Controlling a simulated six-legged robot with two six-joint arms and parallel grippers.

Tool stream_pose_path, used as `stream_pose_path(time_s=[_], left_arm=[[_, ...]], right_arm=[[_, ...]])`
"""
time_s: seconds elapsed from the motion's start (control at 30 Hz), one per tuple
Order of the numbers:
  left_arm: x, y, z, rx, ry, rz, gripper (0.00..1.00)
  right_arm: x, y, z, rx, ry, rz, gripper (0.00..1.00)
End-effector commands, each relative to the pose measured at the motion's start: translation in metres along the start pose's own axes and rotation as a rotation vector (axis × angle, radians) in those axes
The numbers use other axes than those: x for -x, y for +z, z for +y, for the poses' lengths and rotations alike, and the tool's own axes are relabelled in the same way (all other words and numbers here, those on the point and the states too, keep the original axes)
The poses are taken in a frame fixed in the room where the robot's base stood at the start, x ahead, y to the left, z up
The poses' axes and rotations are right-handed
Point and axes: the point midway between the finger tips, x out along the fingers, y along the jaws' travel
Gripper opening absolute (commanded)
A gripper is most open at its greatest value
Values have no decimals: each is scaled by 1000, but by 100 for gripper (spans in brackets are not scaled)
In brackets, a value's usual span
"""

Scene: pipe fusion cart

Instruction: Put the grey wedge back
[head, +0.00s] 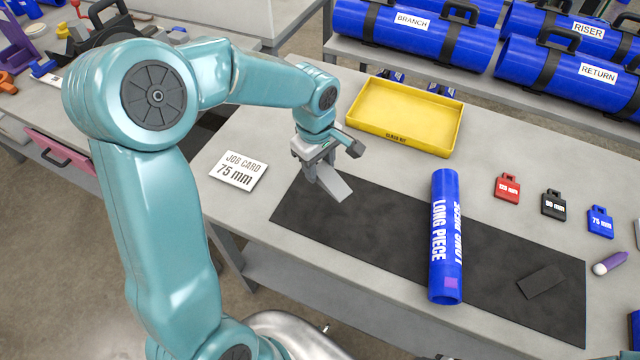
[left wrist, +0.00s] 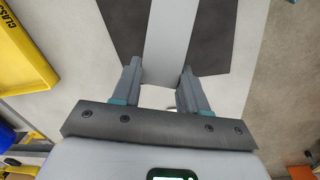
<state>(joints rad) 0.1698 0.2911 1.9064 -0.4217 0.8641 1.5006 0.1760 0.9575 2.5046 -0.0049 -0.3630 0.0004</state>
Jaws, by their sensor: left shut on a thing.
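The grey wedge (head: 334,184) is a light grey tapered block. My left gripper (head: 318,165) is shut on it and holds it over the left end of the black mat (head: 385,237). In the left wrist view the wedge (left wrist: 178,45) extends forward from between the two fingers of the gripper (left wrist: 162,92). I cannot tell from these frames whether its lower end touches the mat. My right gripper is not in view.
A blue pipe marked LONG PIECE (head: 445,240) lies across the mat. A yellow tray (head: 405,115) is behind it. A job card reading 75 mm (head: 238,170) lies to the left. Red (head: 507,189), black (head: 553,206) and blue (head: 599,222) tags lie at right.

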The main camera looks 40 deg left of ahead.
Motion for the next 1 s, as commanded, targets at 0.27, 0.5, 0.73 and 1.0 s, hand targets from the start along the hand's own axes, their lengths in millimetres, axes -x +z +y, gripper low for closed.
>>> stream_pose_path(time_s=[0.27, 0.5, 0.73, 1.0], left_arm=[[-36, 0, -3, 0, -2, 0, 7], [-70, 0, -5, 1, -1, 0, 7], [-73, -1, -5, 0, 1, 1, 7], [-75, -1, -5, 0, 1, 0, 66]], right_arm=[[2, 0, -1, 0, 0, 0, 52], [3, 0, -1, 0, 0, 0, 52], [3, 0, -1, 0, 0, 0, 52], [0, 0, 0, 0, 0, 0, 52]])
